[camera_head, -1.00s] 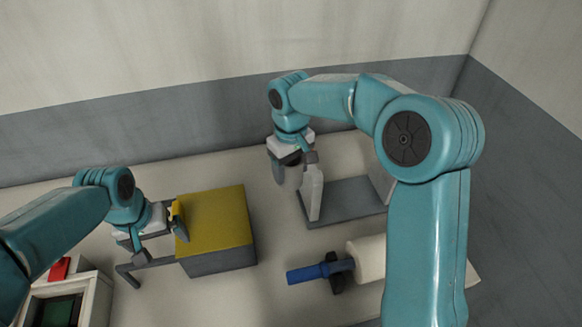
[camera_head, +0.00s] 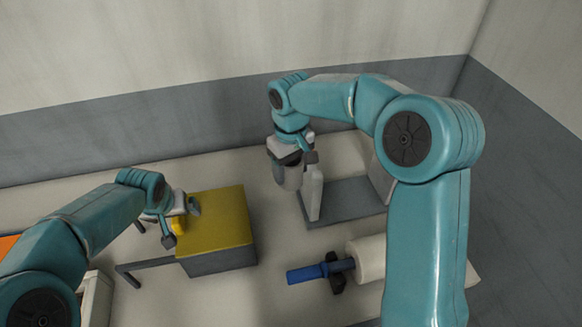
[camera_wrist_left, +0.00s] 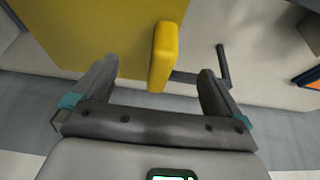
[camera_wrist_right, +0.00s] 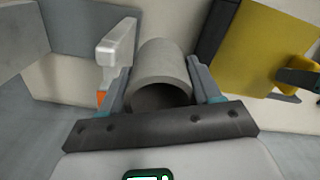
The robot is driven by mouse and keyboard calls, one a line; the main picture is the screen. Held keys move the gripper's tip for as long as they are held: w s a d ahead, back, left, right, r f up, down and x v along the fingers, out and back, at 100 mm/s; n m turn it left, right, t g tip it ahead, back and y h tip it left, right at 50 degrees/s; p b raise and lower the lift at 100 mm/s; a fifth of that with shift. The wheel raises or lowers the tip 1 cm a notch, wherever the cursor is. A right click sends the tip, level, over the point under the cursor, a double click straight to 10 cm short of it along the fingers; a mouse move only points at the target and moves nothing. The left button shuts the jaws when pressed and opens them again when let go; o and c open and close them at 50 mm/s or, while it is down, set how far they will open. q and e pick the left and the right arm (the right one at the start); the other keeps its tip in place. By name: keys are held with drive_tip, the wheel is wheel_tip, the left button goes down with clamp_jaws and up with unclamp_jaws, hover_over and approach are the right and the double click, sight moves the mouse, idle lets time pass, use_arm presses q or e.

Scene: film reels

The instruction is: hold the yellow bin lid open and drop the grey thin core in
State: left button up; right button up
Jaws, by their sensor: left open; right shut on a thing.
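The bin is a grey box (camera_head: 222,261) with a flat yellow lid (camera_head: 218,215), which lies closed on top. A yellow handle block (camera_wrist_left: 163,57) stands at the lid's edge. My left gripper (camera_head: 181,223) is open at this handle. In the left wrist view, the handle lies between the spread fingers, with gaps on both sides. My right gripper (camera_wrist_right: 160,72) is shut on the grey core (camera_wrist_right: 163,68), a hollow tube. In the head view the core (camera_head: 290,178) hangs below the right gripper, beside a white upright plate.
A grey stand (camera_head: 345,203) with white upright plates (camera_head: 314,192) is close to the right gripper. A cream roll (camera_head: 368,259) on a blue-handled spindle (camera_head: 306,274) lies in front of it. A dark bar (camera_head: 145,265) sticks out left of the bin. Bare table separates bin and stand.

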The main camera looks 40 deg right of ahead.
use_arm(q)
drive_tip(key=shift+x, duration=1.3)
clamp_jaws()
drive_tip(key=shift+a, duration=0.15)
drive_tip(key=w+a, duration=0.5)
drive_tip(key=a, duration=0.7)
drive_tip(key=shift+w+a, duration=0.2)
drive_tip(key=shift+a, duration=0.1)
use_arm(e)
drive_tip(key=shift+w+a+f, duration=0.65)
drive_tip(key=shift+w+a, duration=0.55)
drive_tip(key=shift+a, duration=1.7)
drive_tip(key=shift+w+a+f, duration=0.7)
drive_tip(key=shift+w+a, duration=0.45)
drive_tip(key=shift+a, duration=1.75)
drive_tip(key=shift+w+a+f, duration=0.65)
drive_tip(key=shift+w+a, duration=0.55)
drive_tip(key=shift+a, duration=1.7)
use_arm(q)
drive_tip(key=shift+r, duration=0.1)
use_arm(e)
drive_tip(key=shift+f, duration=1)
